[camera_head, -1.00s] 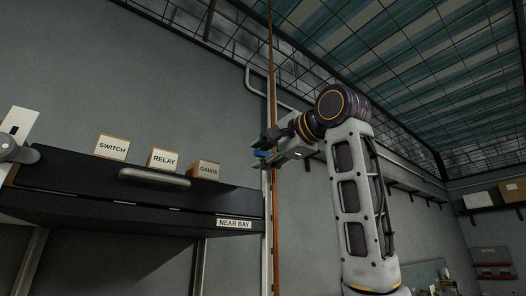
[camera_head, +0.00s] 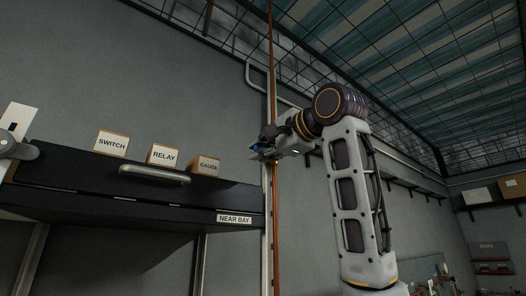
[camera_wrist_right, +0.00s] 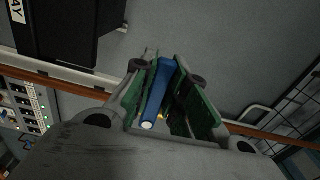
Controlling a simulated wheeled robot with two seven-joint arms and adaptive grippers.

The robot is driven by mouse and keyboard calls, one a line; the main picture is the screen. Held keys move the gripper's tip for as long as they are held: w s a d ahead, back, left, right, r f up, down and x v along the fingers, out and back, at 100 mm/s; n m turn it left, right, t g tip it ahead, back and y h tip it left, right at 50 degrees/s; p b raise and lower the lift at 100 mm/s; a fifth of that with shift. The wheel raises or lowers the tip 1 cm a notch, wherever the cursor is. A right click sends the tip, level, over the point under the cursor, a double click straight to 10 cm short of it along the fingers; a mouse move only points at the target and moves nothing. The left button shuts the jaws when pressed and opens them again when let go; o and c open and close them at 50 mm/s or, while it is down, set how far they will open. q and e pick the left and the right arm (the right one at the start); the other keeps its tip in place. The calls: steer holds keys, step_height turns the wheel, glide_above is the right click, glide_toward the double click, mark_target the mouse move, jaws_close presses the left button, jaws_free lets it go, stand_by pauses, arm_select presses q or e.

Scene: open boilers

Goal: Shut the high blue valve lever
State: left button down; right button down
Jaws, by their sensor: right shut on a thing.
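The blue valve lever (camera_wrist_right: 158,92) shows in the right wrist view as a long bar with a pale round end, lying between my finger pads. My right gripper (camera_wrist_right: 155,100) is shut on it. In the head view my right gripper (camera_head: 262,150) is up at the vertical copper pipe (camera_head: 276,225), right of the shelf. There the gripper hides most of the lever, and its exact angle to the pipe is hard to tell. My left gripper is not in view.
A black shelf (camera_head: 130,205) marked NEAR BAY stands left of the pipe, with blocks labelled SWITCH (camera_head: 112,144), RELAY (camera_head: 163,155) and GAUGE (camera_head: 206,166) on it. A control panel (camera_wrist_right: 22,105) shows in the wrist view.

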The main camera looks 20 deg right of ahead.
steer(key=shift+r+m, duration=0.1)
steer(key=shift+m, duration=0.2)
steer(key=c, duration=1.4)
jaws_free()
steer(key=shift+s, duration=0.15)
steer(key=v, duration=1.1)
steer(key=shift+s+d, duration=0.15)
steer(key=shift+s, duration=0.2)
